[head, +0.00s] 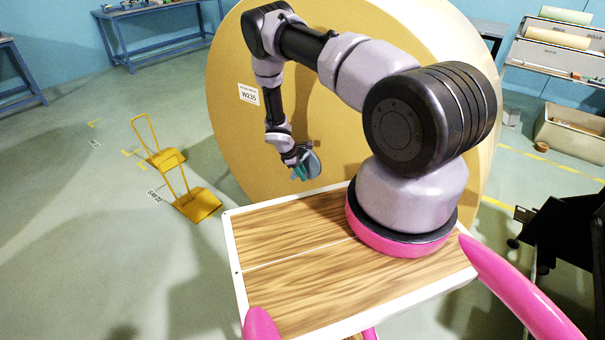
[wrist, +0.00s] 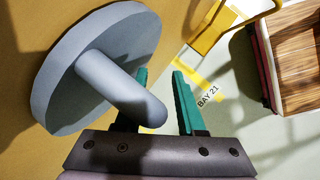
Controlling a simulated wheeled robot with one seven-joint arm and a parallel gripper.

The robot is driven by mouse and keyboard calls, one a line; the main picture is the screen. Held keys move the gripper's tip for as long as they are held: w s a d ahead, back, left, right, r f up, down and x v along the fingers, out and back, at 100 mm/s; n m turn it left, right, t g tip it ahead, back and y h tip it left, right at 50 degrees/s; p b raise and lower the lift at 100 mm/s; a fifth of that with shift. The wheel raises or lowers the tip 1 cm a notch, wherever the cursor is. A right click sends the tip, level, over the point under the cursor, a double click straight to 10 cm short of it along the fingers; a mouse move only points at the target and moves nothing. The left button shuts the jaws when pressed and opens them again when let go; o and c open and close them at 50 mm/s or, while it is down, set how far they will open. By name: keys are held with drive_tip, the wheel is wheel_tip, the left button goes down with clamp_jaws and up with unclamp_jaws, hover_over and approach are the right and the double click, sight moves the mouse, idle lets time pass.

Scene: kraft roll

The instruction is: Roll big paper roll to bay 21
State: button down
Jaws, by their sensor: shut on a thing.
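The big paper roll (head: 240,120) is a large tan roll standing on its rim, flat face toward me, with a white W235 label (head: 249,94). A grey disc with a stub handle (head: 313,164) sits on its face. The disc shows large in the wrist view (wrist: 75,85), its rounded handle (wrist: 125,88) sticking out. Floor lettering reading BAY 21 (wrist: 208,97) shows beside yellow markings in the wrist view.
Two yellow hand-held frames with flat feet (head: 197,203) stand on the floor left of the roll. A floor label (head: 153,195) lies near them. A blue bench (head: 150,45) is at the back left; a rack (head: 555,50) and a bin (head: 570,135) stand right.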

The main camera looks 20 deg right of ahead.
drive_tip(key=shift+s+d+f+g, duration=0.15)
drive_tip(key=shift+s+d, duration=0.45)
drive_tip(key=shift+s, duration=0.15)
drive_tip(key=shift+s+d+f+g, duration=0.1)
drive_tip(key=shift+s+d+g, duration=0.05)
drive_tip(key=shift+s+d, duration=0.5)
drive_tip(key=shift+a, duration=0.1)
drive_tip(key=c, duration=1)
unclamp_jaws()
drive_tip(key=shift+r, duration=0.1)
drive_tip(key=v, duration=1.1)
drive_tip(key=shift+w+a, duration=0.3)
drive_tip(key=shift+a, duration=0.2)
drive_tip(key=shift+a, duration=0.1)
